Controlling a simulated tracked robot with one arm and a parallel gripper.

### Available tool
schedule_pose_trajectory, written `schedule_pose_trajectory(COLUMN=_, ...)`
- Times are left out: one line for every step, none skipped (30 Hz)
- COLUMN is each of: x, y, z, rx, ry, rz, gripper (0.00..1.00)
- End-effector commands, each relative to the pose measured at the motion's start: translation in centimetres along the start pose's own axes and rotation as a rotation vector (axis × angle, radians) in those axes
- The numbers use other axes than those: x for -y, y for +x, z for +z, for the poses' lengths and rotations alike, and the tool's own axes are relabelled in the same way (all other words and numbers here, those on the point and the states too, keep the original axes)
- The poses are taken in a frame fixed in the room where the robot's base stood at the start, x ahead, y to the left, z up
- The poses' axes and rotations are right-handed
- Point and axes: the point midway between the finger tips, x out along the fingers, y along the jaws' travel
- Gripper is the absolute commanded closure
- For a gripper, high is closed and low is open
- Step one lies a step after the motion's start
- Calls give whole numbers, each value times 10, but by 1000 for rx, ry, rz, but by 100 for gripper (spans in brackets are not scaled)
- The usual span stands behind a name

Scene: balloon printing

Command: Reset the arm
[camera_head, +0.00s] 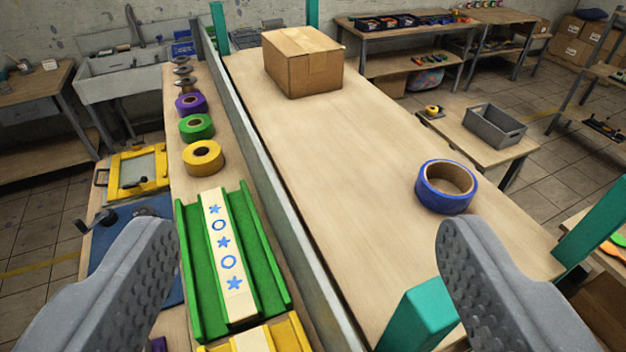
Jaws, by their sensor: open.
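My gripper (312,270) is open, with its two grey textured fingers wide apart at the lower left and lower right of the view. Nothing is between the fingertips. They hang above a long wooden workbench (350,150). Below the gap, left of centre, a green tray (262,262) holds a cream strip (214,225) printed with blue stars and rings. The rest of my arm is not in view.
A cardboard box (303,62) and a blue tape roll (446,186) stand on the bench. A low grey divider (262,160) runs along its left. Yellow (203,168), green (210,127) and purple (178,105) rolls line the left strip. A teal post (420,312) stands near the right finger.

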Motion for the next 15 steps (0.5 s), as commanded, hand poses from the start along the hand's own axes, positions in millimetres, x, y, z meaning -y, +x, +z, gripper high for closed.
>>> schedule_pose_trajectory(x=0, y=2, z=10, rx=1, ry=0, rz=0, gripper=28)
schedule_pose_trajectory(x=0, y=4, z=15, rx=1, ry=0, rz=0, gripper=28)
schedule_pose_trajectory(x=0, y=5, z=22, rx=1, ry=0, rz=0, gripper=28)
schedule_pose_trajectory(x=0, y=6, z=27, rx=1, ry=0, rz=0, gripper=28)
schedule_pose_trajectory(x=0, y=8, z=33, rx=1, ry=0, rz=0, gripper=28)
schedule_pose_trajectory(x=0, y=10, z=42, rx=1, ry=0, rz=0, gripper=28)
schedule_pose_trajectory(x=0, y=12, z=49, rx=1, ry=0, rz=0, gripper=28)
schedule_pose_trajectory(x=0, y=13, z=56, rx=1, ry=0, rz=0, gripper=28)
schedule_pose_trajectory(x=0, y=15, z=65, rx=1, ry=0, rz=0, gripper=28)
schedule_pose_trajectory(x=0, y=17, z=72, rx=1, ry=0, rz=0, gripper=28)
schedule_pose_trajectory(x=0, y=18, z=78, rx=1, ry=0, rz=0, gripper=28)
schedule_pose_trajectory(x=0, y=20, z=87, rx=1, ry=0, rz=0, gripper=28)
schedule_pose_trajectory(x=0, y=22, z=93, rx=1, ry=0, rz=0, gripper=28)
schedule_pose_trajectory(x=0, y=23, z=98, rx=1, ry=0, rz=0, gripper=28)
schedule_pose_trajectory(x=0, y=24, z=104, rx=1, ry=0, rz=0, gripper=28)
